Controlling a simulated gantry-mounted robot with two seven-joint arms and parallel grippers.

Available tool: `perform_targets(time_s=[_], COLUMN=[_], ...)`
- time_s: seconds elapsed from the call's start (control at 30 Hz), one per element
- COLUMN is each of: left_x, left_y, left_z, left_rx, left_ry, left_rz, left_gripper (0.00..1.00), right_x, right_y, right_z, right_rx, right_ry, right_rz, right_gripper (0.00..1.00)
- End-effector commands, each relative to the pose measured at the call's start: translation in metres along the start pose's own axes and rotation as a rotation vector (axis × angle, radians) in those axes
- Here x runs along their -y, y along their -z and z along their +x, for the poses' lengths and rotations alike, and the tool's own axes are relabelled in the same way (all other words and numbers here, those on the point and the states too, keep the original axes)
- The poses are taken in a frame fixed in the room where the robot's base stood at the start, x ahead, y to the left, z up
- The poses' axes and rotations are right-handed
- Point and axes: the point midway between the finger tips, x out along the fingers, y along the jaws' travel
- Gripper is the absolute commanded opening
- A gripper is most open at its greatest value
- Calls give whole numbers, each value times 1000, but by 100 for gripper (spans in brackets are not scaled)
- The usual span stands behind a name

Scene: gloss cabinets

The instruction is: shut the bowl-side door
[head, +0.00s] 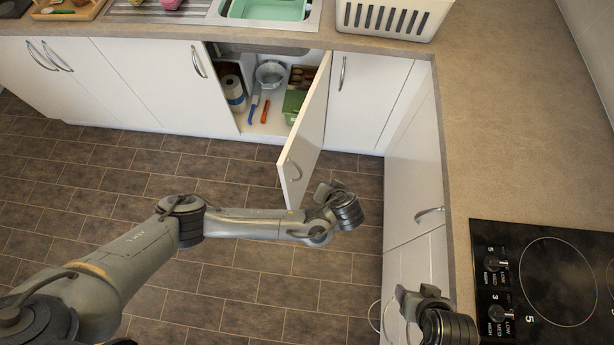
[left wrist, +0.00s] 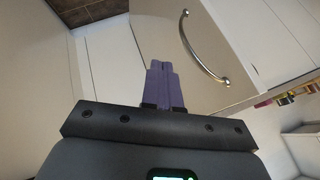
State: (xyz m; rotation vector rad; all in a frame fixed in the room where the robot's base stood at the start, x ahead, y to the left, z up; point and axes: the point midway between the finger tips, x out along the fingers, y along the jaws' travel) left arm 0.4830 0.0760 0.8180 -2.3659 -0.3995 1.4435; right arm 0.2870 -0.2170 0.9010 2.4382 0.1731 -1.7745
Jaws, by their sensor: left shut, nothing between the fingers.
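The white cabinet door (head: 309,130) under the sink stands open, swung out toward me from its right-hand edge. Its curved metal handle (head: 294,169) faces right in the head view. Inside the open cabinet is a grey bowl (head: 270,73). My left gripper (head: 325,190) is just right of the door's free edge, on its outer side. In the left wrist view its purple fingers (left wrist: 165,84) are shut and empty in front of a white panel with a curved handle (left wrist: 205,52). Contact cannot be told. My right gripper (head: 408,298) is by the right-hand cabinets; its fingers are unclear.
The cabinet holds a paper roll (head: 234,92), blue and orange tools and a green box (head: 292,104). Other doors are shut. A white basket (head: 392,17) and a cooktop (head: 548,282) sit on the counter (head: 500,120). The tiled floor (head: 240,270) is clear.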

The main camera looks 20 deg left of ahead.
Motion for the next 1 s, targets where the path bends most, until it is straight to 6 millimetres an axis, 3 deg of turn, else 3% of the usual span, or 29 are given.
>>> perform_targets(time_s=[0.37,0.6,1.0], left_x=[-1,28,36], left_y=[-2,-1,-1], left_z=[70,80,84], left_rx=[4,2,1], left_ry=[1,0,-1], left_rz=[-1,-1,0], left_gripper=[0,0,0], right_x=[0,-1,-2], right_y=[-2,0,0], right_z=[7,-2,-3], right_rx=[0,0,1], right_ry=[1,-4,-6], right_rz=[1,-5,-8], right_gripper=[63,63,63])
